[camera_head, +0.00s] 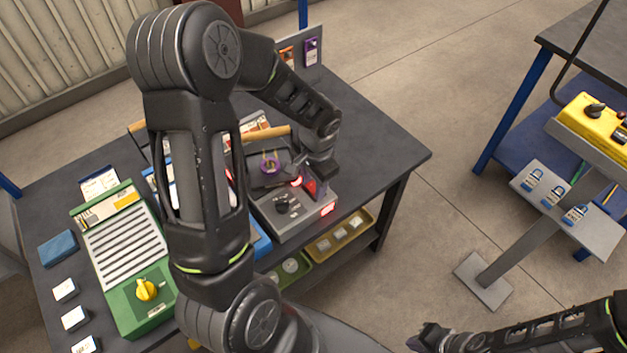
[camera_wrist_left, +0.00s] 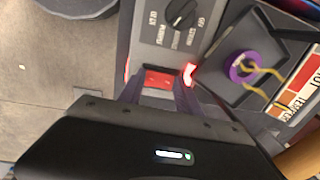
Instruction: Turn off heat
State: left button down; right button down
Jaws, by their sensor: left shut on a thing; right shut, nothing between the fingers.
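The grey heater unit (camera_head: 306,217) stands on the dark bench, with a black rotary knob (camera_head: 287,204) on its top panel. The knob also shows in the left wrist view (camera_wrist_left: 181,14). A red switch (camera_wrist_left: 159,79) sits at the panel's edge, between the fingers of my left gripper (camera_wrist_left: 160,88), which is shut on it. Red lights glow beside it in both views. A purple ring with yellow prongs (camera_wrist_left: 243,68) lies on the unit's dark plate. My right gripper (camera_head: 425,338) is shut and empty at the bottom, away from the bench.
A green unit with a yellow knob (camera_head: 146,290) stands at the bench's left. A stand with several padlocks (camera_head: 567,205) and a second table (camera_head: 580,50) are at right. Open floor lies between.

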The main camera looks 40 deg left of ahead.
aim_at(309, 185)
pick_arm(q)
jog(key=h+p, duration=0.1)
jog(key=p, duration=0.1)
jog(key=shift+a+r+p, duration=0.3)
jog(key=shift+r, duration=0.05)
jog(key=shift+w+a+f+g+h+p, duration=0.1)
jog(key=shift+f+g+h+p, duration=0.2)
jog(key=shift+h, duration=0.4)
jog(key=c, duration=1.1)
grip_release()
jog(key=r, duration=0.5)
jog(key=a+r+b, duration=0.1)
jog(key=r, duration=0.1)
jog(key=shift+w+r, duration=0.15)
jog(key=shift+r, duration=0.15)
